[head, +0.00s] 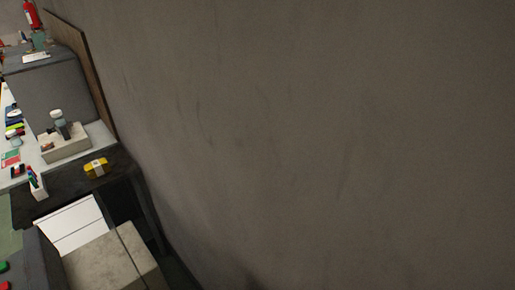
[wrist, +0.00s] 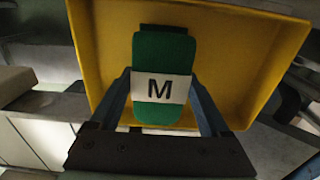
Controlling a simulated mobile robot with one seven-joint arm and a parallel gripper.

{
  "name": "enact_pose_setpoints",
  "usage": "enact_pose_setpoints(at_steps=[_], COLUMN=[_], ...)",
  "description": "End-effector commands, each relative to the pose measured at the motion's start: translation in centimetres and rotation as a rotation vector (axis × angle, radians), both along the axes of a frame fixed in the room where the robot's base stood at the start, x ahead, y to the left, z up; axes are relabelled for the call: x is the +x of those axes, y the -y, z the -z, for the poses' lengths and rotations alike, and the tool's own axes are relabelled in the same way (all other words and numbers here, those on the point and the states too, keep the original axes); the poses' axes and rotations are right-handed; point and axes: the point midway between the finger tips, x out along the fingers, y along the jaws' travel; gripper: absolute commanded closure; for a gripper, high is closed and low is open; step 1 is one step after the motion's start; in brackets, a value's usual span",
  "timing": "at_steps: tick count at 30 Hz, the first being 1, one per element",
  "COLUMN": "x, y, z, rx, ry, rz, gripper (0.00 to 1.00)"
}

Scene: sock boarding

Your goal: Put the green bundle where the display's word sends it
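The green bundle (wrist: 163,48) has a white band marked with a black M and shows in the wrist view. My gripper (wrist: 162,88) has a finger along each side of the bundle and looks closed on it. A yellow open-sided tray or bin (wrist: 250,60) fills the view behind the bundle; I cannot tell whether the bundle touches it. My gripper and the green bundle do not show in the head view. I see no readable display word in either view.
In the head view a bare wall fills most of the picture. At left, a yellow bundle with a pale band (head: 96,168) lies on a dark table. A beige tray holding a bottle (head: 68,150), a pen holder (head: 37,186) and white drawers (head: 70,228) are nearby.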

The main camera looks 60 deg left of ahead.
Motion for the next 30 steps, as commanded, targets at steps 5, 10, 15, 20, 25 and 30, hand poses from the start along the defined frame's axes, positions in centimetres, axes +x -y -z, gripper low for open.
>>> enact_pose_setpoints(at_steps=[5, 10, 15, 20, 25, 30], x=[0.0, 0.0, 0.0, 0.1, 0.1, 0.1], y=[0.0, 0.0, 0.0, -0.1, -0.1, 0.0], z=[0.0, -0.2, -1.5, -4.3, -7.8, -10.6], rx=[0.0, 0.0, 0.001, 0.002, 0.002, 0.002], ry=[0.0, 0.0, 0.002, 0.003, 0.004, 0.003], rz=[0.0, 0.0, 0.0, 0.0, 0.0, 0.0], gripper=[0.0, 0.0, 0.0, 0.0, 0.0, 0.0])
